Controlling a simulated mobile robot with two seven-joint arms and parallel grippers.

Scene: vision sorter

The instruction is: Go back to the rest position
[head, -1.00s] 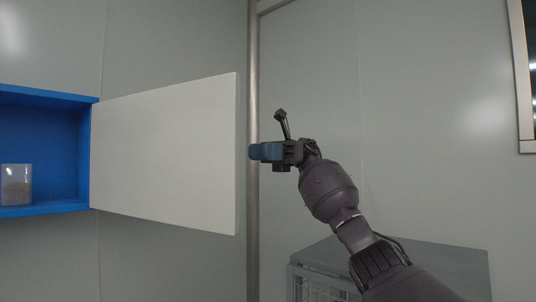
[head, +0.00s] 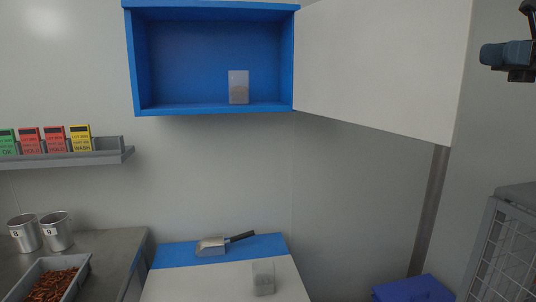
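My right gripper (head: 492,55) shows at the upper right edge, partly cut off by the frame. Its blue finger part points left, towards the open white door (head: 385,65), and a gap shows in the picture between them. I cannot tell whether its fingers are apart, and I see nothing held in it. The rest of my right arm is outside the view. My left gripper is not in view. The blue wall cabinet (head: 140,65) stands open, with a clear container (head: 238,87) inside on its floor.
A table with a blue and white top (head: 190,285) bears a scoop (head: 212,246) and a clear container (head: 263,278). At left are two metal cups (head: 57,232), a tray of brown pieces (head: 82,270) and a shelf of coloured cards (head: 125,152). A wire cage (head: 505,250) and blue box (head: 415,289) are lower right.

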